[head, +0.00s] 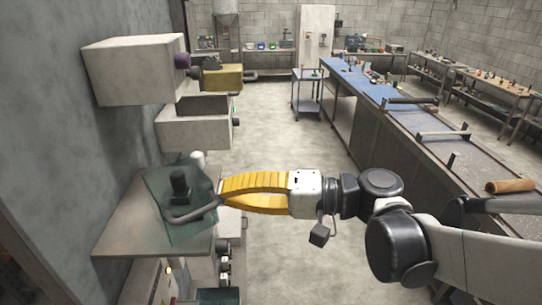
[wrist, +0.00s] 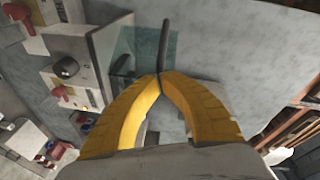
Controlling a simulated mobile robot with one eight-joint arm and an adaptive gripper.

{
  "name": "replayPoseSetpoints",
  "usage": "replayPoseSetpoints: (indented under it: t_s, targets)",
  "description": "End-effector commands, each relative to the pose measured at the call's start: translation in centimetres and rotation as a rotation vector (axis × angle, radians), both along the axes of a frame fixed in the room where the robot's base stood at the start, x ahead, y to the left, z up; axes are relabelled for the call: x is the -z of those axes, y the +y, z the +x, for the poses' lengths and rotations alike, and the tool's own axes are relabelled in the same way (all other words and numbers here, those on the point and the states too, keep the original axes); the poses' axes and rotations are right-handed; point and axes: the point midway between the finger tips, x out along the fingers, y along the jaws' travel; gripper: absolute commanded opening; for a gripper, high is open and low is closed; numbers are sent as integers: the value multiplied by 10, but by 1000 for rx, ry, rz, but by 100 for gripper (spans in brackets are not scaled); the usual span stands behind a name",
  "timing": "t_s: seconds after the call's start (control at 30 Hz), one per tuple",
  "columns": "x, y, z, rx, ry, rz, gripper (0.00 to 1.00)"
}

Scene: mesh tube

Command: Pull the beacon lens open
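The beacon lens (head: 163,198) is a translucent teal cover on a grey housing at the left. A dark block (head: 180,184) shows at it, and a grey bar handle (head: 187,216) runs along its front. In the wrist view the lens (wrist: 135,48) is a teal pane, with the dark handle (wrist: 164,42) rising from between my fingertips. My gripper (head: 221,197) reaches in from the right, its yellow fingers converging at the handle's end. In the wrist view the fingertips (wrist: 160,75) meet on the handle. How far the lens stands open is hard to tell.
Grey wall boxes (head: 130,72) with knobs jut out above the lens. More controls (head: 223,255) sit below it. The floor (head: 265,125) between is clear.

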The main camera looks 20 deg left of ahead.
Motion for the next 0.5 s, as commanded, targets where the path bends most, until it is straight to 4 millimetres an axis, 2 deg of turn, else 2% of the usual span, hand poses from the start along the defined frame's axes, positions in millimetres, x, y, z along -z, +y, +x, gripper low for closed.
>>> replayPoseSetpoints:
  t_s: [0.5]
  targets:
    - [0,-1,-6,21,0,-1,0]
